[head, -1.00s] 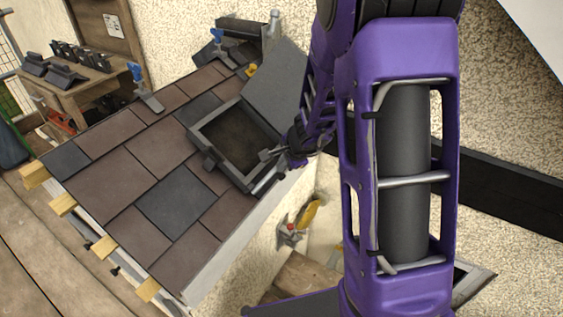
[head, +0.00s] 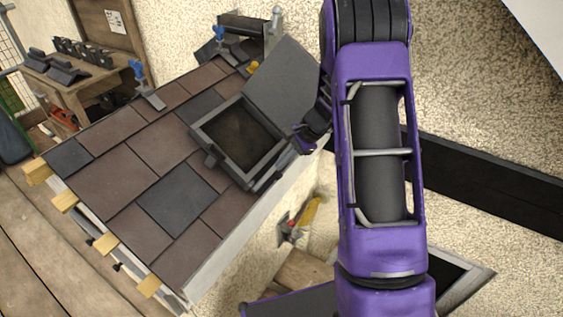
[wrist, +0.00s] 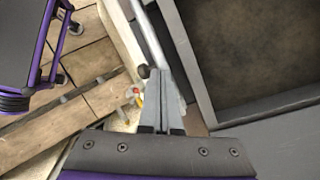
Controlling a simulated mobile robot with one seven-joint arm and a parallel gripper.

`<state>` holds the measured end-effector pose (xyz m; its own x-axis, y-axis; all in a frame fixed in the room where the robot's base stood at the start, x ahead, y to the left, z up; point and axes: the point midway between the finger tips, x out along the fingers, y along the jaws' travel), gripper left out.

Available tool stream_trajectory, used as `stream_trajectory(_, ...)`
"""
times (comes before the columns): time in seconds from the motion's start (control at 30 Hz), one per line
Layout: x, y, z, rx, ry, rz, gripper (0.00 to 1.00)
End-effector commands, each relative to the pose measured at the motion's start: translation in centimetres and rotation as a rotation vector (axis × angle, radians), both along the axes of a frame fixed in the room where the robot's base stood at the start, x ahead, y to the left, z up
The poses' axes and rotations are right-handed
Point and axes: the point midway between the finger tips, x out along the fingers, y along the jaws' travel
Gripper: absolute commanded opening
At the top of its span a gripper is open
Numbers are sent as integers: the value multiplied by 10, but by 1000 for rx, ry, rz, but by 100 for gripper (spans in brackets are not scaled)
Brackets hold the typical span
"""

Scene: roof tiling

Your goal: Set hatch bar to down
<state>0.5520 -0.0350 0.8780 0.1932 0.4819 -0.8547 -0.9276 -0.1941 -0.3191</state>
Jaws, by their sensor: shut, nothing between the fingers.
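The roof hatch has a grey square frame (head: 211,148) around a dark opening, and its grey lid (head: 283,82) stands raised at the back. A slim light bar (wrist: 150,35) runs along the frame's outer side in the wrist view, and a dark round knob (wrist: 143,71) shows near its lower end. In the head view the bar seems to lie along the frame's lower right side (head: 266,179). My gripper (wrist: 162,80) is shut and empty, its fingertips close to the bar's lower end; contact cannot be told. In the head view its fingers are hard to make out beside the hatch's right corner.
Brown and grey tiles (head: 120,170) cover the roof left of the hatch. Blue-handled clamps (head: 145,88) stand along its upper edge. A workbench (head: 75,90) is at the far left. A yellow-handled tool (head: 312,210) lies below the roof's right edge.

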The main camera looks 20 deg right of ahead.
Motion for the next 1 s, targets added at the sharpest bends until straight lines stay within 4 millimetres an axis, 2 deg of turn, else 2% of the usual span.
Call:
stream_trajectory(0.47,7,0,-8,-2,-3,-3,0)
stream_trajectory(0.87,7,0,-7,-2,-3,-3,0)
stream_trajectory(1.0,5,-3,-1,-3,-3,-3,0)
